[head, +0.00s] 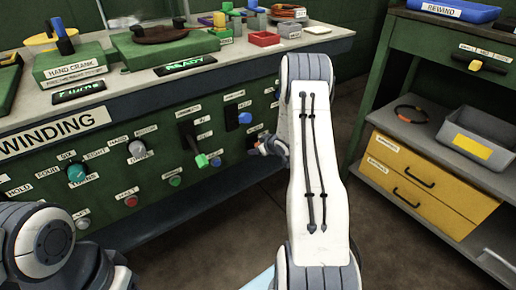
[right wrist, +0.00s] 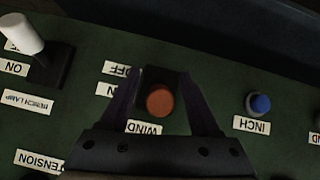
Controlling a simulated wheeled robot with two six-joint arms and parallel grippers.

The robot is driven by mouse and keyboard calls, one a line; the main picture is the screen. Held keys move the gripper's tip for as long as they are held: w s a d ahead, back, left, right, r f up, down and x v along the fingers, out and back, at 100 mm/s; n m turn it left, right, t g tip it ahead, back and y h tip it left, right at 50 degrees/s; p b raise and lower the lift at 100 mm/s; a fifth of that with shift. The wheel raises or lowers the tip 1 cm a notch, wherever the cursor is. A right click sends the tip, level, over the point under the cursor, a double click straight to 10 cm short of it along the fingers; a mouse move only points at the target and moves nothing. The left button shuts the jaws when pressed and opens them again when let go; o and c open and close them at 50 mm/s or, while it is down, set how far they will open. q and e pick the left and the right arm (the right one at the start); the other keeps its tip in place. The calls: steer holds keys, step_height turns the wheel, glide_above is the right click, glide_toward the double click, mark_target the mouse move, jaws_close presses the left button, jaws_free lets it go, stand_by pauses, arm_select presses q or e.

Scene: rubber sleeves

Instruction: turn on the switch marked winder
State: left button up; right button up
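A switch with a round orange-brown tip (right wrist: 160,100) and a dark base stands on the green panel in the right wrist view. A label reading WIND, perhaps cut off by a finger, is beside it, and OFF and a partly covered N label are near its base. My right gripper (right wrist: 163,85) is open, with one finger on each side of the tip and visible gaps. In the head view, my right gripper (head: 260,148) is at the panel's right part, and the switch is mostly hidden there. I cannot tell the lever's position. My left gripper is out of view.
A blue INCH button (right wrist: 260,103) and a white-tipped bench lamp switch (right wrist: 24,36) flank the switch. In the head view, a green-tipped lever (head: 201,160) and a blue-tipped lever (head: 245,117) are nearby. A green shelf with yellow drawers (head: 415,180) stands at right.

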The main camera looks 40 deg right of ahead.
steer(key=shift+r, duration=0.1)
steer(key=p+v, duration=0.3)
steer(key=v, duration=0.7)
steer(key=shift+s, duration=0.2)
steer(key=shift+a+r, duration=0.1)
